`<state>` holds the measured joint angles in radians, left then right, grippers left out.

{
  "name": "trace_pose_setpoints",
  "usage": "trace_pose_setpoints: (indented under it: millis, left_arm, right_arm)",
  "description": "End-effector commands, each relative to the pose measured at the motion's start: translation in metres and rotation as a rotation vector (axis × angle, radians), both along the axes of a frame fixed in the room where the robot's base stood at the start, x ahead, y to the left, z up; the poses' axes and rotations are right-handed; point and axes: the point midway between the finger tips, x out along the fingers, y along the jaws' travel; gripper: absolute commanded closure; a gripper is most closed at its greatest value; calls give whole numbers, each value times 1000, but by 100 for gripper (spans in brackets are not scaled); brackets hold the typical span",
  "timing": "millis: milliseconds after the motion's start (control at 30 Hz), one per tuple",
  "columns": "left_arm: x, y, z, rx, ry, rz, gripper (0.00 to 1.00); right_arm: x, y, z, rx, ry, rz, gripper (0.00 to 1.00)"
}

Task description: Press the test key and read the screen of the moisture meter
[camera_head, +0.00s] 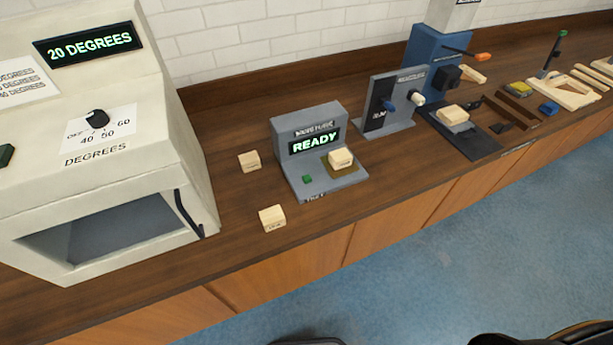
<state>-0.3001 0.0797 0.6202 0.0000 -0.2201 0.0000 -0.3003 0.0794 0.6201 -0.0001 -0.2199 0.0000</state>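The moisture meter (309,122) is a grey unit standing on the wooden counter, in the middle of the head view. Its screen (315,144) reads "READY" in green letters. A small green key (307,179) sits on the left of its sloping base, with a label at the front edge that is partly legible. A pale wooden block (341,157) rests on the brownish plate at the right of the base. Neither gripper shows. Dark shapes at the bottom edge seem to be parts of my own body.
Two loose wooden blocks, one at the back (249,161) and one at the front (272,218), lie left of the meter. A cream oven (95,215) reading "20 DEGREES" stands further left. A grey switch stand (389,103) and blue machine (424,52) stand right.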

Motion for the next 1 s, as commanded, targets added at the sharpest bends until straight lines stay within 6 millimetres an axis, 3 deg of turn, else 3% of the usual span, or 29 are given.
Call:
trace_pose_setpoints:
  millis: [33, 300, 1000]
  left_arm:
    - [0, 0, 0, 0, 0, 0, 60]
    - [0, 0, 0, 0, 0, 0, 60]
    - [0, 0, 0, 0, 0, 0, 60]
  right_arm:
    - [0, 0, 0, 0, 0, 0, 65]
    - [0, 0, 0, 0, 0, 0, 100]
    - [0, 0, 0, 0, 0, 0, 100]
